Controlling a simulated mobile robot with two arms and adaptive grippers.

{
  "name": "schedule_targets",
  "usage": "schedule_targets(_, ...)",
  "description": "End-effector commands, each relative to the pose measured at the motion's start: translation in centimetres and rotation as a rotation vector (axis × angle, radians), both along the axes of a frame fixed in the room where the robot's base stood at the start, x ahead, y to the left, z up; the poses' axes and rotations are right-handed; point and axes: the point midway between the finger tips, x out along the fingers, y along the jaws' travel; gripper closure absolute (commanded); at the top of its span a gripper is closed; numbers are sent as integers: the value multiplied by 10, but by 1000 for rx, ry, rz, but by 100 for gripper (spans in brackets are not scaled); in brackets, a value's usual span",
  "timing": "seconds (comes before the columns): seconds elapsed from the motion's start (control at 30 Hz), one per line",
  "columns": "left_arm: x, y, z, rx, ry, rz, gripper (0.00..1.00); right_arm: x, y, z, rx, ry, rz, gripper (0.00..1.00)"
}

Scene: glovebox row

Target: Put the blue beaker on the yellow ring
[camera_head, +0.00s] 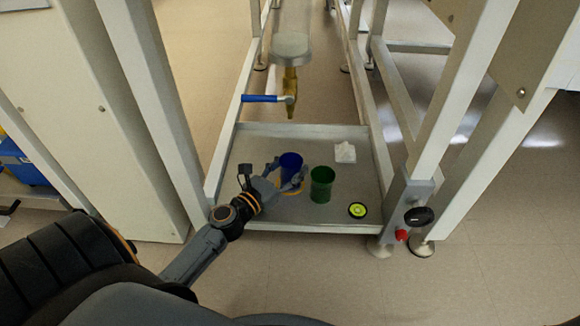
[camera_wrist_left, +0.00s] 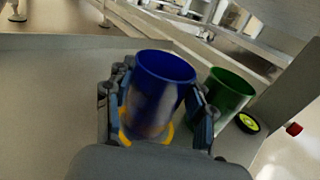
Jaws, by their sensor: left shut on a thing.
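The blue beaker (camera_head: 290,163) is upright over the low grey shelf, and it also shows in the left wrist view (camera_wrist_left: 163,80). My left gripper (camera_head: 290,177) is shut on it, with one finger on each side; the fingers also show in the left wrist view (camera_wrist_left: 163,98). The yellow ring (camera_wrist_left: 168,133) shows in part below the beaker in the left wrist view; the beaker and gripper hide much of it. I cannot tell whether the beaker's base touches it. My right gripper is in neither view.
A green beaker (camera_head: 321,184) stands close to the right of the blue one. A round yellow-and-black item (camera_head: 357,210) and a white crumpled item (camera_head: 345,152) lie on the shelf (camera_head: 245,215). A brass valve with a blue handle (camera_head: 262,98) hangs above. White frame posts flank the shelf.

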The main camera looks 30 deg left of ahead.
Motion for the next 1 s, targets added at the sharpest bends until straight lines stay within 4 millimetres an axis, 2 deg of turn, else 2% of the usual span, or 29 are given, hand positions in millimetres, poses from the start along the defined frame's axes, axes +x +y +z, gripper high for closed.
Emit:
schedule_targets(0.17,0,0,-4,0,0,0,71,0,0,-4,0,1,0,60)
schedule_targets(0.2,0,0,-3,0,-1,0,40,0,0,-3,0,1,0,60)
schedule_targets(0.3,0,0,-3,0,0,0,19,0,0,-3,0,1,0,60)
schedule_targets(0.73,0,1,1,5,-1,-1,19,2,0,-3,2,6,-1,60)
schedule_targets(1.0,0,0,30,11,-3,-5,19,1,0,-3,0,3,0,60)
